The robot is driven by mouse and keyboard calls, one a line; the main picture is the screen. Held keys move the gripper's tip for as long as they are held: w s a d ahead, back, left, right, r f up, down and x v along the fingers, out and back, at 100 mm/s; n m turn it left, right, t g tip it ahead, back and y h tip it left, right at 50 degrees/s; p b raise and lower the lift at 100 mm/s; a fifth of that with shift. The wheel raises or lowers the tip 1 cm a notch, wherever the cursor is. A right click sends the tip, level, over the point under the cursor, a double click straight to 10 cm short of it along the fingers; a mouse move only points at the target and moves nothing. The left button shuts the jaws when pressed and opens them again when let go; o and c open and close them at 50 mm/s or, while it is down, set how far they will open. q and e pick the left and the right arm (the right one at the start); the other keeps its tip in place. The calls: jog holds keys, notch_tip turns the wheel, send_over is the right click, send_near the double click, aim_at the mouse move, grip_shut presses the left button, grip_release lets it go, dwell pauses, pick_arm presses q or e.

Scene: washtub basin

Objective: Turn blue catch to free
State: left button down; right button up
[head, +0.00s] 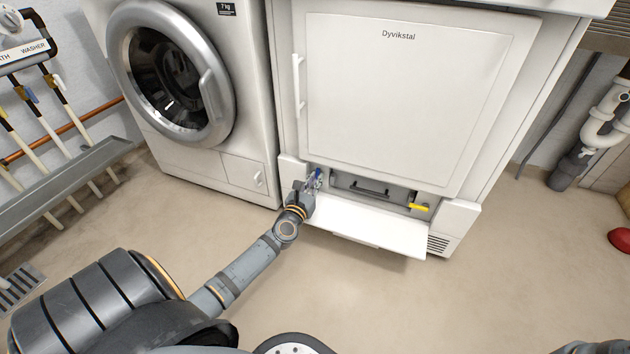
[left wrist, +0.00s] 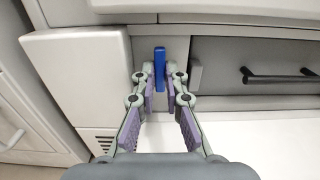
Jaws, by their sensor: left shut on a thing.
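The blue catch (left wrist: 159,66) stands upright at the left end of the open lower compartment of the white dryer. My left gripper (left wrist: 161,77) is shut on it, with one finger on each side, in the left wrist view. In the head view my left gripper (head: 313,184) reaches the catch from the left and largely hides it. A yellow catch (head: 419,207) lies horizontal at the right end of the same compartment. My right gripper is not in view.
The lowered white flap (head: 372,228) sticks out below the compartment, under my left gripper. A dark handle (head: 362,188) sits on the panel between the catches; it also shows in the left wrist view (left wrist: 275,77). A washing machine (head: 205,165) stands to the left. The floor in front is clear.

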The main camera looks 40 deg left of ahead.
pick_arm(q)
jog(key=c, duration=1.4)
grip_release()
jog(key=shift+s, duration=0.1)
jog(key=v, duration=0.8)
